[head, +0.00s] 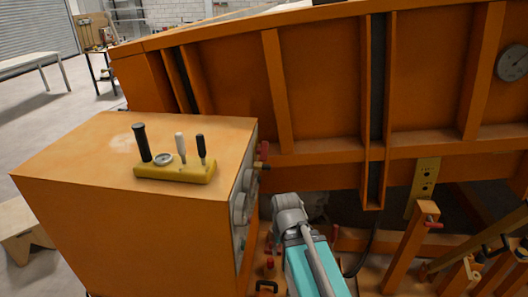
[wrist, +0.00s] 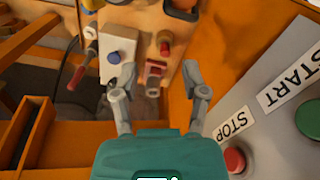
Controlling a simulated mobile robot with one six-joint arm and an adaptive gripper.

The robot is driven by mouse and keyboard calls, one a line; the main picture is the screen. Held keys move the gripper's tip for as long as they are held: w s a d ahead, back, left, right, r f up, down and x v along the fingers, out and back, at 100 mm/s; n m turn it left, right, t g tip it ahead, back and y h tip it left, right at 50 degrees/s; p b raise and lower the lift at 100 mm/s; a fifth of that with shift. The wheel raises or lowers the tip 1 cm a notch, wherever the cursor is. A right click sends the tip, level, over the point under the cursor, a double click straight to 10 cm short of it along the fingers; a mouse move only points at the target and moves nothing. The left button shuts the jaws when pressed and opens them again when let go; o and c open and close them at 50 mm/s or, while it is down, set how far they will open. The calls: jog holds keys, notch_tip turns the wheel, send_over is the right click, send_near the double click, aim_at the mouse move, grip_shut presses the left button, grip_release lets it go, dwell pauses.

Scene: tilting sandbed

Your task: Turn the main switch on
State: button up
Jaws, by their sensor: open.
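None of the switches carries a label I can read as the main switch. In the wrist view, a small red-and-white switch (wrist: 155,69) sits on an orange panel, between and beyond my fingertips. Left of it is a pale box with a dark blue knob (wrist: 113,57). A red knob (wrist: 165,46) is just above the switch. My gripper (wrist: 158,84) is open and empty, with one finger on each side of the switch; I cannot tell whether it touches anything.
At right in the wrist view, a panel has a green START button (wrist: 313,118) and a red STOP button (wrist: 234,160), close to my right finger. A yellow lever block (head: 175,172) tops the cabinet. The large orange sandbed frame (head: 330,85) stands behind.

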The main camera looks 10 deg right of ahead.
jog(key=shift+o, duration=0.6)
jog(key=w+r+n+t+y, duration=0.1)
jog(key=w+r+n+y, duration=0.15)
jog(key=w+y, duration=0.4)
jog(key=w+r+n+t+y, duration=0.1)
jog(key=w+r+y, duration=0.25)
jog(key=w, duration=0.55)
jog(key=w+d+r+n+t+y, duration=0.3)
jog(key=w+d+r+y, duration=0.4)
jog(key=d+r, duration=0.5)
jog(key=shift+w+d+t+b, duration=0.3)
jog(key=shift+w+d+t, duration=0.15)
jog(key=shift+w, duration=0.65)
jog(key=shift+a, duration=0.15)
